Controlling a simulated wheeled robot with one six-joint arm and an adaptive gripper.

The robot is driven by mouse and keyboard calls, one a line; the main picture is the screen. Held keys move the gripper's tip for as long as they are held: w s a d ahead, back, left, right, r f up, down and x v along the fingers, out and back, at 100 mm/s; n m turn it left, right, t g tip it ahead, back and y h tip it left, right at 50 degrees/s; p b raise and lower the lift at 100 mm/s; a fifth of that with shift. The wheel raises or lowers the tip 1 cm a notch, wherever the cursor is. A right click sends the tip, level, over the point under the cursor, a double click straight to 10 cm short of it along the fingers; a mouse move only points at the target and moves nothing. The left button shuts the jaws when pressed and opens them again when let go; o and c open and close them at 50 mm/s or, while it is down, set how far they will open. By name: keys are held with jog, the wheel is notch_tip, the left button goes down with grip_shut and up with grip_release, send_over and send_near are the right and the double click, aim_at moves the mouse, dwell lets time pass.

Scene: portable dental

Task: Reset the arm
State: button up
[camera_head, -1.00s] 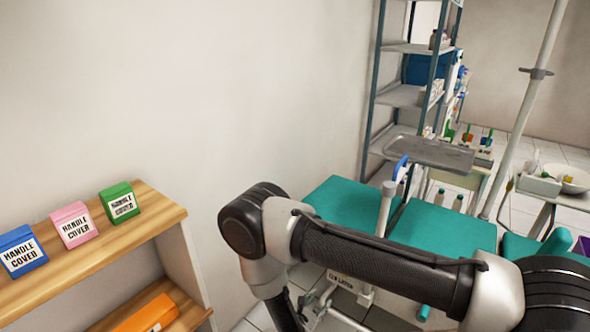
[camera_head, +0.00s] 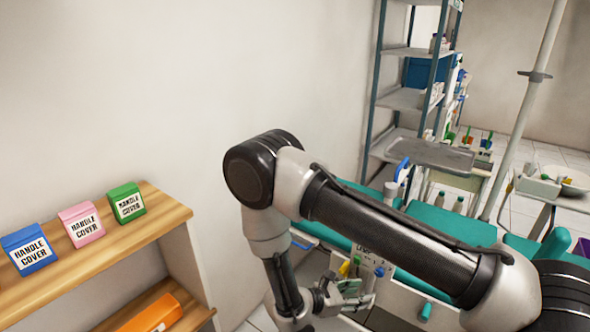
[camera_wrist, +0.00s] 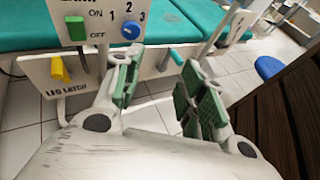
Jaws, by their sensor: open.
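My gripper (camera_wrist: 163,85) is open, with green pads on both fingers and nothing between them in the wrist view. In the head view my gripper (camera_head: 338,298) is low in front of the dental chair, partly blending with the panel behind it. A white control panel (camera_wrist: 98,14) with a green ON/OFF switch (camera_wrist: 76,28) and a blue knob (camera_wrist: 131,29) marked 1, 2, 3 lies beyond the left finger. A yellow lever (camera_wrist: 60,68) sits on a plate with latch lettering at the left. The panel also shows in the head view (camera_head: 371,262).
Blue, pink and green handle cover boxes (camera_head: 82,225) stand on a wooden shelf (camera_head: 160,215) at left. The teal chair (camera_head: 455,223) and a grey tray (camera_head: 430,155) lie behind my arm. A dark brown surface (camera_wrist: 285,120) fills the wrist view's right. Tiled floor shows between.

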jog(key=s+d+r+m+y, duration=0.4)
jog(key=s+d+r+m, duration=0.1)
jog(key=r, duration=1)
jog(key=s+d+r+m+y, duration=0.4)
jog(key=d+r+m, duration=0.3)
jog(key=r, duration=0.8)
jog(key=s+d+r+m+g+y, duration=0.1)
jog(key=s+d+r+m+y, duration=0.4)
jog(key=r+m, duration=0.5)
notch_tip(320, 180, up, 5)
jog(key=shift+s+d+r, duration=0.2)
jog(key=shift+s+d, duration=0.25)
jog(key=shift+d, duration=0.4)
jog(key=shift+c, duration=0.6)
